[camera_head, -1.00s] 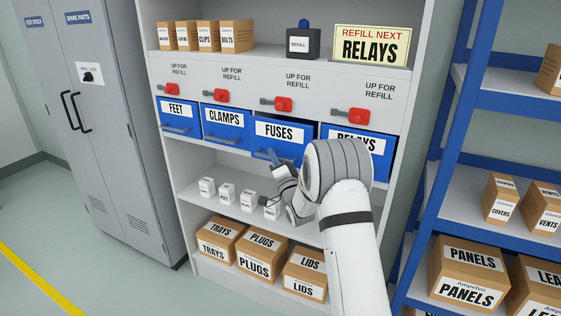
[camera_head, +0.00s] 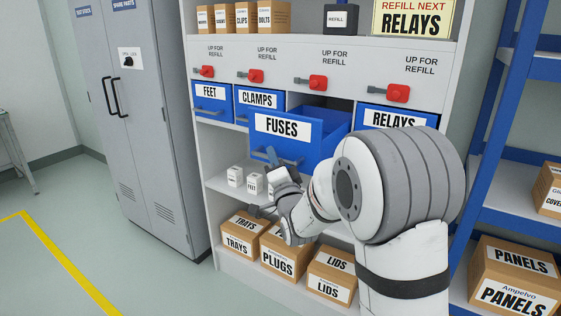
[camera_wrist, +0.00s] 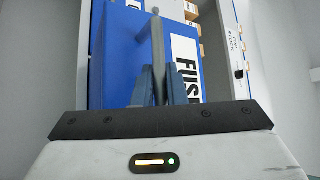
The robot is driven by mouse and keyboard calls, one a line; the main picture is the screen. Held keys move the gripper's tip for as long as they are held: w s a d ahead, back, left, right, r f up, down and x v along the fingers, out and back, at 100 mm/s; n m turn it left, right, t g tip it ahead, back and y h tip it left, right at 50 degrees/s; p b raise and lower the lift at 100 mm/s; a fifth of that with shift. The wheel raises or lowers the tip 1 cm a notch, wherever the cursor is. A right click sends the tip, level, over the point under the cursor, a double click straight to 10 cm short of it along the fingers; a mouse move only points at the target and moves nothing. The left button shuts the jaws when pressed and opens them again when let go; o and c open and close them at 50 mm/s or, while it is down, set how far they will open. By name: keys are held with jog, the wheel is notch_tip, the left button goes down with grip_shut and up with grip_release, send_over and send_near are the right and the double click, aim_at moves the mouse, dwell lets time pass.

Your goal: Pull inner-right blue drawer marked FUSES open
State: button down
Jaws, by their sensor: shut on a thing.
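The blue FUSES drawer (camera_head: 296,134) stands pulled out from the cabinet, between the CLAMPS drawer (camera_head: 261,103) and the RELAYS drawer (camera_head: 396,118).
Red latches, one above each drawer, include one over FUSES (camera_head: 318,83). Small white boxes (camera_head: 235,176) stand on the shelf below. My arm covers the shelf's right part. A grey locker (camera_head: 150,120) is left, a blue rack (camera_head: 500,120) right. Floor at the left is clear.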

dwell(0.3)
jog(key=c, duration=1.7)
grip_release()
jog(key=shift+c, duration=0.2)
jog(key=b+v, duration=0.1)
jog(key=v, duration=0.7)
